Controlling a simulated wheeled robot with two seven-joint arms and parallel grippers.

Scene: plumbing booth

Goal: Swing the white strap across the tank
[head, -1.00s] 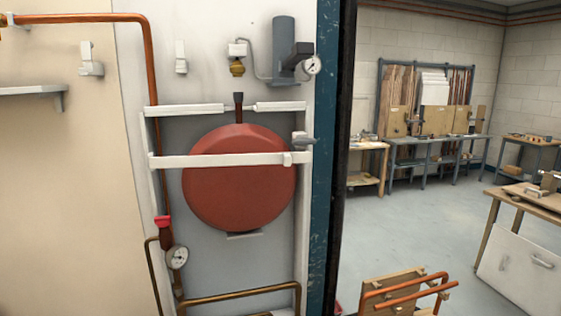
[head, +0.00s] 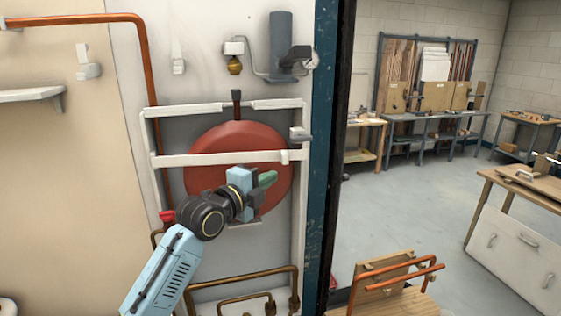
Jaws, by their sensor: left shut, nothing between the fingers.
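The white strap (head: 220,159) runs nearly level across the front of the round red tank (head: 225,138), from the left side of the white frame to its right side. A small white tab (head: 284,157) stands out near the strap's right end. A grey block (head: 300,134) sits on the frame just above that end. My left gripper (head: 268,179) is shut and empty, in front of the tank's lower right part and below the strap. It appears apart from the strap. My left arm hides the tank's lower left part. My right gripper is not in view.
A copper pipe (head: 148,80) runs down left of the tank, with a red valve handle (head: 167,217) low on it. A grey cylinder (head: 281,45) and a gauge are above. Brass pipes (head: 240,283) lie below. A dark blue post (head: 323,150) edges the booth at right.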

